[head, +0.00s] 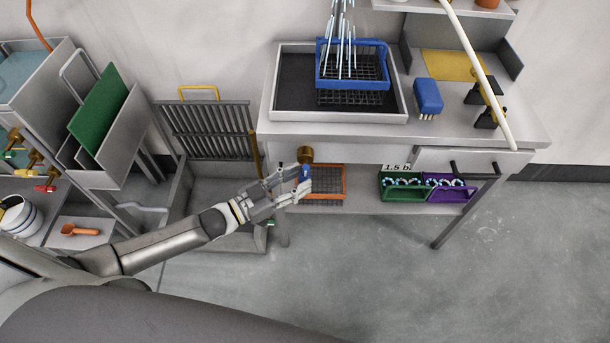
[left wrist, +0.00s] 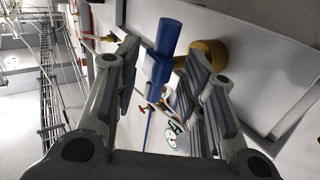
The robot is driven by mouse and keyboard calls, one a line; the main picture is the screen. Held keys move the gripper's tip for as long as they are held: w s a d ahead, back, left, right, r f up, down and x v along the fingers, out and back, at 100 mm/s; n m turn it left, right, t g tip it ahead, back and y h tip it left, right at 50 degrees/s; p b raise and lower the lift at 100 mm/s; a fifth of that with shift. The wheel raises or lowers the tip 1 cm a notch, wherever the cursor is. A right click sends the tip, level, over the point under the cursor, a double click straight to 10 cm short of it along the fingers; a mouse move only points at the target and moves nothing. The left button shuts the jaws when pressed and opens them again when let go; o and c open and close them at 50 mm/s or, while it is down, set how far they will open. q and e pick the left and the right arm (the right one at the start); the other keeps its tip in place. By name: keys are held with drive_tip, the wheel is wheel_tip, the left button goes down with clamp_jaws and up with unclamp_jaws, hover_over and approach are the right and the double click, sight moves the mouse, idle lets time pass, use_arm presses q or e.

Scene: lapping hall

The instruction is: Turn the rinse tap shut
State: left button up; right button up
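The rinse tap has a brass body (head: 306,155) and a blue lever (head: 305,172). It sits at the front of the steel bench, below its top edge. My left gripper (head: 297,182) is at the lever. In the left wrist view the blue lever (left wrist: 161,52) stands between the two open fingers (left wrist: 160,78), with the brass body (left wrist: 206,52) behind the right finger. Gaps show on both sides of the lever, and I cannot tell whether either finger touches it. Water streams (head: 342,45) fall into a blue basket (head: 322,66) in the bench basin. My right gripper is not in view.
The steel bench (head: 450,133) holds a blue brush (head: 428,96) and a yellow mat (head: 453,65). Its lower shelf carries an orange basket (head: 330,181), a green bin (head: 391,194) and a purple bin (head: 446,195). Open floor (head: 370,280) lies in front.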

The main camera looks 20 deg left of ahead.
use_arm(q)
drive_tip(key=shift+x, duration=1.1)
drive_tip(key=shift+w+d, duration=0.15)
drive_tip(key=shift+w, duration=0.05)
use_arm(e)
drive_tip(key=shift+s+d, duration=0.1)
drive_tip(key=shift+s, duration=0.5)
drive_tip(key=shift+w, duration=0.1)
